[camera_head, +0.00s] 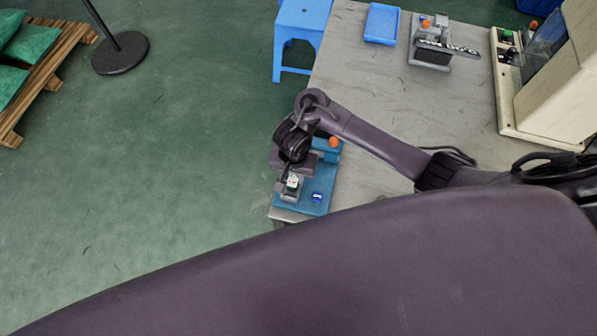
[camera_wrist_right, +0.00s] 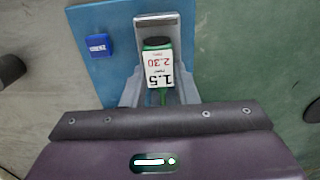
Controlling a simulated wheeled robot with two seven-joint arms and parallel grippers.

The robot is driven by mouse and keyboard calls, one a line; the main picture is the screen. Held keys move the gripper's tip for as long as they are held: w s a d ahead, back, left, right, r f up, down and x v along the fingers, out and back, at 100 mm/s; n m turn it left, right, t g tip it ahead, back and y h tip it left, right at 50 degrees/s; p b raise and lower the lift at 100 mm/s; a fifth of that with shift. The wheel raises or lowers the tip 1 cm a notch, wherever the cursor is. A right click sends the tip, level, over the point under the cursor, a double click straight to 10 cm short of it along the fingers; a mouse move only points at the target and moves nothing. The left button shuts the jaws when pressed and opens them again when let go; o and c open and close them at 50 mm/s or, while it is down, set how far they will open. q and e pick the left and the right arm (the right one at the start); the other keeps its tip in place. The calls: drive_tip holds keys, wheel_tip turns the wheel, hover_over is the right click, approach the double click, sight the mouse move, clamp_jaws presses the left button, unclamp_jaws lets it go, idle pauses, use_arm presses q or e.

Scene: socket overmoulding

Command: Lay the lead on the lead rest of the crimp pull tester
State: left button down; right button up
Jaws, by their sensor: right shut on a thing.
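The crimp pull tester (camera_head: 312,205) is a blue plate with a grey block at the near left corner of the table. The plate also shows in the right wrist view (camera_wrist_right: 88,18). My right gripper (camera_head: 291,187) is low over the tester's near end, pointing down. It is shut on the lead (camera_wrist_right: 158,66), which shows green with a dark end and a white tag reading 1.5 and 2.30. A grey block (camera_wrist_right: 157,20), possibly the lead rest, is just beyond the dark end; I cannot tell whether they touch. My left gripper is not in view.
A small blue display (camera_wrist_right: 98,46) sits on the plate beside the lead. An orange knob (camera_head: 334,142) is at the tester's far end. The grey table (camera_head: 380,90) is clear in its middle. A blue tray (camera_head: 382,23), a grey device (camera_head: 431,58) and a cream machine (camera_head: 555,90) stand farther back.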

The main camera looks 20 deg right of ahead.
drive_tip(key=shift+s+a+r, duration=0.1)
drive_tip(key=shift+s, duration=0.05)
drive_tip(key=shift+s+a, duration=0.15)
drive_tip(key=o, duration=0.8)
drive_tip(key=shift+o, duration=0.9)
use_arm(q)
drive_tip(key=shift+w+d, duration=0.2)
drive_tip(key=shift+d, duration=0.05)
